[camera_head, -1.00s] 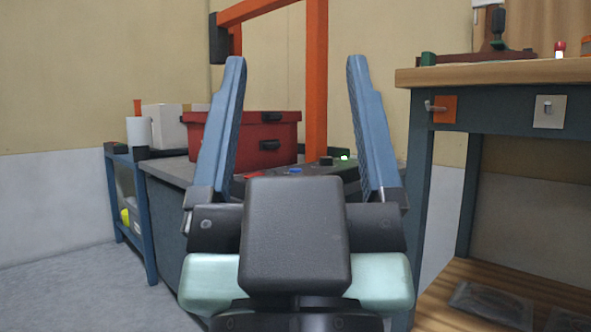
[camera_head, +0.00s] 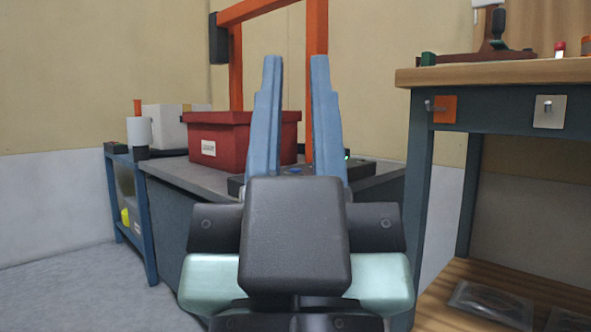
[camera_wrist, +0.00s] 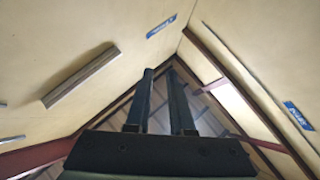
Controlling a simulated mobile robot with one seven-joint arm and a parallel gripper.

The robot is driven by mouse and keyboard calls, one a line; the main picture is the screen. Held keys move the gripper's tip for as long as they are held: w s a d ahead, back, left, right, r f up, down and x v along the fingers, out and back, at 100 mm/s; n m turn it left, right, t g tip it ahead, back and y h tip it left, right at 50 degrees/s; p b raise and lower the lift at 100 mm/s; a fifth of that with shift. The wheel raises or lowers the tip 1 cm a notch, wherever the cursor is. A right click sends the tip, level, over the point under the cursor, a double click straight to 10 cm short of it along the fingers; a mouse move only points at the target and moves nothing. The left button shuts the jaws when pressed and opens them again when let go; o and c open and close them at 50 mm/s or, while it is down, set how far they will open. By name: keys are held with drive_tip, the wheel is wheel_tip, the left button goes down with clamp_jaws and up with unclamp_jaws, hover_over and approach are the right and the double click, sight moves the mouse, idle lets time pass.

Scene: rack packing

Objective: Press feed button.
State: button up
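My gripper (camera_head: 295,60) points away from me in the middle of the head view. Its two blue fingers are upright in the picture, with a narrow gap and nothing held between them. The wrist view also shows the two fingers (camera_wrist: 160,75) apart. Behind them is a dark control panel (camera_head: 362,168) on the grey bench, partly hidden by the fingers. A blue button (camera_head: 295,171) shows in the gap, and a small green light (camera_head: 347,156) shows right of the fingers. No label is readable, so I cannot tell which button is the feed button.
A red box (camera_head: 215,135) stands on the grey bench (camera_head: 185,172), with an orange frame (camera_head: 235,70) behind it. A blue side shelf (camera_head: 135,205) holds small items at left. A wooden-topped workbench (camera_head: 500,73) stands close at right. Open floor (camera_head: 60,285) lies at lower left.

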clamp_jaws()
idle(1.2)
